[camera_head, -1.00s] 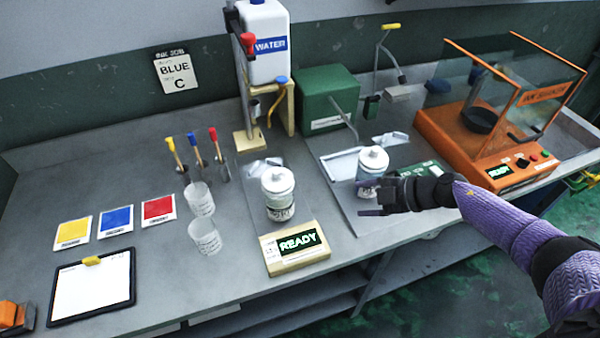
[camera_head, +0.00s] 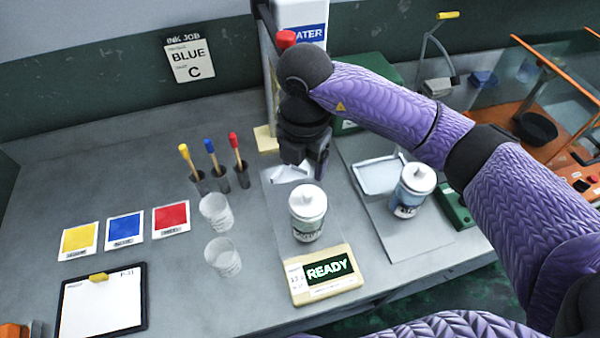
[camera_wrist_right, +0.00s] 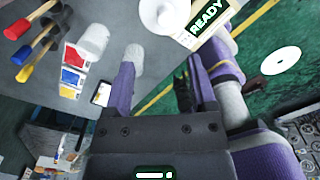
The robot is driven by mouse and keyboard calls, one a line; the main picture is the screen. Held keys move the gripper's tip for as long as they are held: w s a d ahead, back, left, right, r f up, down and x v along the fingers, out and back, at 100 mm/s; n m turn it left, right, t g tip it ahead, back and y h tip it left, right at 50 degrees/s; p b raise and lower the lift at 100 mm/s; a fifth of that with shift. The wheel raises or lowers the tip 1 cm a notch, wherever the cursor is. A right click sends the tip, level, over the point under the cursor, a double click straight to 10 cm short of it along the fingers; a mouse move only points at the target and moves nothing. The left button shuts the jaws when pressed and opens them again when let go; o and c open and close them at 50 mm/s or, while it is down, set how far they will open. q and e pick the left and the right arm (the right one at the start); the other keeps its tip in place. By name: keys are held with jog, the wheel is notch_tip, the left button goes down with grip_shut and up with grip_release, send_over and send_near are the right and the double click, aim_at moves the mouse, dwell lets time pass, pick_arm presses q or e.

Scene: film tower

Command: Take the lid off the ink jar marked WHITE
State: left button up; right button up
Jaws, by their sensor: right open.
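Two white-lidded jars stand on the bench, and both lids are on. The nearer jar (camera_head: 308,222) stands behind the READY sign, with its lid (camera_head: 308,199) on top; its dark label is too small to read surely. The other jar (camera_head: 410,196) stands to the right on a grey mat, its label also unclear. My right gripper (camera_head: 306,166) is open and empty, pointing down above and behind the nearer jar, apart from it. In the right wrist view the gripper (camera_wrist_right: 157,75) is open, with a white lid (camera_wrist_right: 165,12) beyond the fingers. My left gripper is out of view.
The READY sign (camera_head: 325,273) sits right in front of the nearer jar. Two clear cups (camera_head: 217,212) stand to its left, with several coloured-handled tools (camera_head: 215,165) behind them. A white tray (camera_head: 378,174) lies behind the other jar. The orange machine (camera_head: 550,140) is far right.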

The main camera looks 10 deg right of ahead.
aim_at(308, 192)
jog(key=f, duration=0.6)
jog(key=d+f+b, duration=0.1)
jog(key=f, duration=0.2)
jog(key=shift+s+f, duration=0.1)
jog(key=shift+f, duration=0.3)
grip_shut()
